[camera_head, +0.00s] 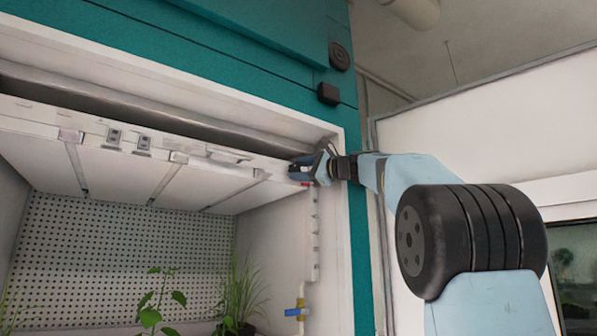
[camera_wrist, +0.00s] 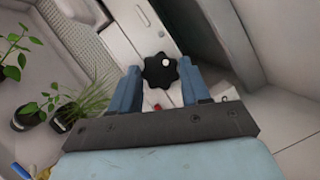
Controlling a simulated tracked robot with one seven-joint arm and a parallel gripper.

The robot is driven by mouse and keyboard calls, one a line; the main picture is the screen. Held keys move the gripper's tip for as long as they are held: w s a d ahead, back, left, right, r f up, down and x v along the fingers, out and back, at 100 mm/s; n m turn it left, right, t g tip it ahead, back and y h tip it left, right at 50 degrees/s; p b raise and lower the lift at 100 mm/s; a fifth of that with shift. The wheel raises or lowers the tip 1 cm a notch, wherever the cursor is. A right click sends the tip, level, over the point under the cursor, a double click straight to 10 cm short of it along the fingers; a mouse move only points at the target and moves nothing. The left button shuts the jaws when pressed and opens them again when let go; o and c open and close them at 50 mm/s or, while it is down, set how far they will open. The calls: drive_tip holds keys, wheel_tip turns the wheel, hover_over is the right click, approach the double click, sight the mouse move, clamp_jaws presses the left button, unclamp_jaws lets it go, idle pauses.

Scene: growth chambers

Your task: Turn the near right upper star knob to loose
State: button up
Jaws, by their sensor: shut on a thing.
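The star knob (camera_wrist: 160,70) is black and lobed, with a small white dot near the top of its face. In the wrist view it sits between the two blue fingers of my gripper (camera_wrist: 161,84), which are shut on it. In the head view my gripper (camera_head: 312,168) is at the near right end of the white lamp panel (camera_head: 180,160), high in the chamber opening. There the knob is hidden behind the fingers. A small red mark (camera_wrist: 157,106) shows just below the knob in the wrist view.
The white chamber frame (camera_head: 335,230) and its side wall stand close to my gripper. Potted plants (camera_head: 233,325) stand below at the left. A blue and yellow valve (camera_head: 297,311) sits low on the right wall. A dark box (camera_head: 328,93) is fixed on the teal front above.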

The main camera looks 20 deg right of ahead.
drive_tip(key=n+g, duration=0.1)
drive_tip(key=n, duration=0.2)
drive_tip(key=n+g+h, duration=0.1)
drive_tip(key=n, duration=0.2)
drive_tip(key=shift+a+r, duration=0.1)
drive_tip(key=shift+r, duration=0.05)
drive_tip(key=n+g+h, duration=0.1)
drive_tip(key=n+h, duration=0.1)
drive_tip(key=n, duration=0.3)
drive_tip(key=shift+a+r, duration=0.1)
drive_tip(key=shift+r, duration=0.05)
idle(0.5)
drive_tip(key=o, duration=1.1)
drive_tip(key=shift+c, duration=0.2)
drive_tip(key=shift+s, duration=0.1)
drive_tip(key=shift+s+d+r, duration=0.1)
drive_tip(key=shift+s+d, duration=0.05)
drive_tip(key=shift+d, duration=0.1)
drive_tip(key=v, duration=1.3)
drive_tip(key=shift+r, duration=0.2)
